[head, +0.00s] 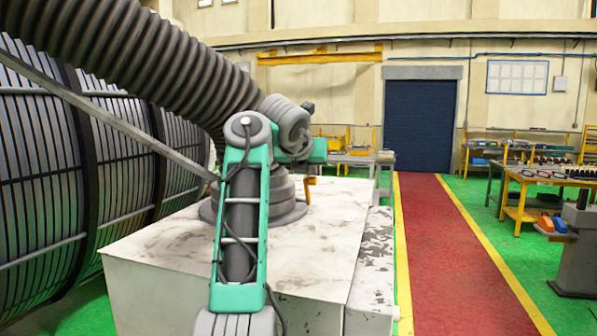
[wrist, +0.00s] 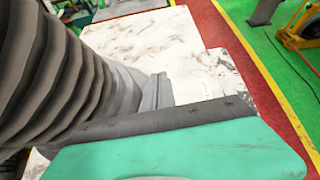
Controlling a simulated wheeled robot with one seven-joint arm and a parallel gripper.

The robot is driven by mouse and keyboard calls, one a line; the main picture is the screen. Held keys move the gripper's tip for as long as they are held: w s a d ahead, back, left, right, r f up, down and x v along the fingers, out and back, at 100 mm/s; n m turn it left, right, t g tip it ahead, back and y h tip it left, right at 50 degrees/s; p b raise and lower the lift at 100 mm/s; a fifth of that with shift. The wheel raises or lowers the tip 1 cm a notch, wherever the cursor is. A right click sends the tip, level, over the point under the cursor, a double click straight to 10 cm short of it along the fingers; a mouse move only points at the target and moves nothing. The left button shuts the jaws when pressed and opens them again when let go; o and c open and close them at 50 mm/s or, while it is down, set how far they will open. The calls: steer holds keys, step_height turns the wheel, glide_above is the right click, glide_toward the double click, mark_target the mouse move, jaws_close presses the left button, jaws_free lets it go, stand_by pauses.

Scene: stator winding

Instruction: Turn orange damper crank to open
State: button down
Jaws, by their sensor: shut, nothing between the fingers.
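The orange damper crank (head: 309,184) shows as a small upright orange piece in the head view. It stands just right of the grey round duct base on the white cabinet top. My green arm and hand cover the area just above and left of it, so I cannot tell its angle or whether anything touches it. In the wrist view my gripper (wrist: 160,78) has its grey fingers together and empty, beyond the teal hand, beside the grey ribbed duct (wrist: 50,85). The crank cannot be made out in the wrist view.
The white cabinet (head: 310,235) fills the front middle. The big ribbed duct (head: 130,50) comes down from upper left, beside a large dark coil drum (head: 40,170). A clear red walkway (head: 455,260) runs along the right, with workbenches (head: 545,180) beyond.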

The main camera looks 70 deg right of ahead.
steer(key=shift+d, duration=0.35)
stand_by(0.4)
steer(key=shift+a+r+p, duration=0.1)
steer(key=shift+r+p, duration=0.8)
steer(key=shift+r, duration=0.05)
